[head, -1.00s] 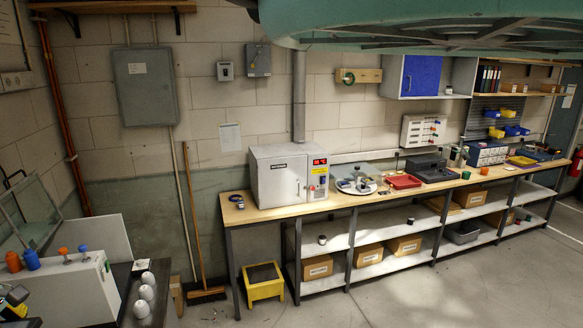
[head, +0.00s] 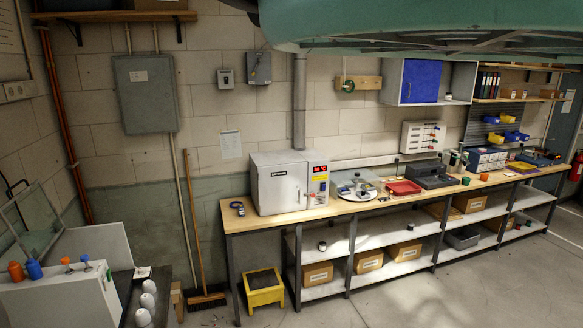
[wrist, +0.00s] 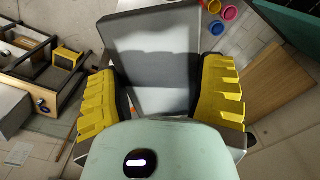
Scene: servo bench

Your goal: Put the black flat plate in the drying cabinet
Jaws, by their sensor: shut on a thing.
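In the wrist view, my gripper (wrist: 165,88) has its two yellow-padded fingers on either side of a flat plate (wrist: 152,70). It is shut on the plate, which looks grey with a darker band in this light. The plate's near part is hidden behind the gripper body. The drying cabinet (head: 282,187) is a light grey box with a red display, at the left part of the wooden bench in the head view. Its front door looks shut. My gripper does not show in the head view.
The wooden bench top (head: 238,224) has a blue-black roll (head: 237,207) left of the cabinet. A round tray (head: 355,190) and a red tray (head: 403,188) lie to its right. A yellow stool (head: 262,290) stands below, a broom (head: 205,297) beside it. The floor before the bench looks clear.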

